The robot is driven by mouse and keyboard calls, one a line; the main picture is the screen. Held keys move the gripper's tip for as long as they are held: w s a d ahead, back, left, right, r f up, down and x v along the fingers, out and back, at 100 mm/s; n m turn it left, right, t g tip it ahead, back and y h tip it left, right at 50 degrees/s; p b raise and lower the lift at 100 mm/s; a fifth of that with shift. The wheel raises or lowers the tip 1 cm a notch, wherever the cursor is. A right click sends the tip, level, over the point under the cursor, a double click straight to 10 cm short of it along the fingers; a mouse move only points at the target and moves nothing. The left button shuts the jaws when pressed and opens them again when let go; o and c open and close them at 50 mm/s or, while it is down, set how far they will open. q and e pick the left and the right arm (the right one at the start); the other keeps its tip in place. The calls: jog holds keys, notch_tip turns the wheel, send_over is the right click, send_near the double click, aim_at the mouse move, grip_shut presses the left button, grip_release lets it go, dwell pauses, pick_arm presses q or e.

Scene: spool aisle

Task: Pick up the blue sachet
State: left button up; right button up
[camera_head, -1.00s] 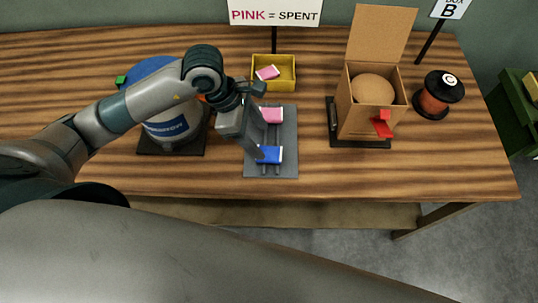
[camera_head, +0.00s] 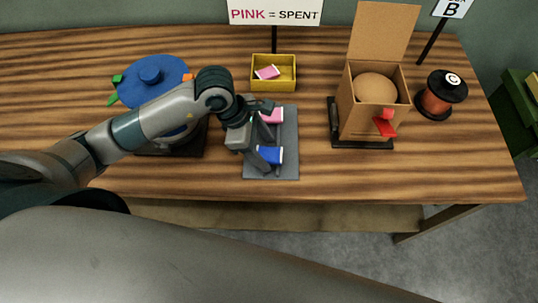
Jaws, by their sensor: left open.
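The blue sachet (camera_head: 272,156) lies at the near end of a grey tray (camera_head: 289,140) in the middle of the table. A pink sachet (camera_head: 271,116) lies at the tray's far end. My left gripper (camera_head: 266,147) is open over the tray's left side. Its near finger is right beside the blue sachet and hides its left edge. I cannot tell if they touch. The right gripper is out of view.
A yellow bin (camera_head: 287,78) with a pink sachet stands behind the tray. A blue-lidded container (camera_head: 151,80) stands left, partly behind my arm. An open cardboard box (camera_head: 357,116) and a dark-and-orange spool (camera_head: 438,95) are right. The front table strip is clear.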

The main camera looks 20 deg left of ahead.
aim_at(267, 156)
pick_arm(q)
jog(key=shift+f, duration=0.2)
dwell(0.3)
jog(key=c, duration=1.1)
jog(key=shift+r, duration=0.1)
jog(key=shift+c, duration=0.2)
jog(key=r+p, duration=0.1)
jog(key=r, duration=0.2)
jog(key=r+p, duration=0.1)
jog(key=shift+s+d+r+p, duration=0.3)
jog(key=shift+d+r+p, duration=0.05)
jog(key=shift+d, duration=0.05)
jog(key=s+d+r+p, duration=0.4)
jog(key=s+d+r, duration=0.2)
jog(key=s+d, duration=0.1)
jog(key=shift+s+d, duration=0.25)
jog(key=shift+d, duration=0.1)
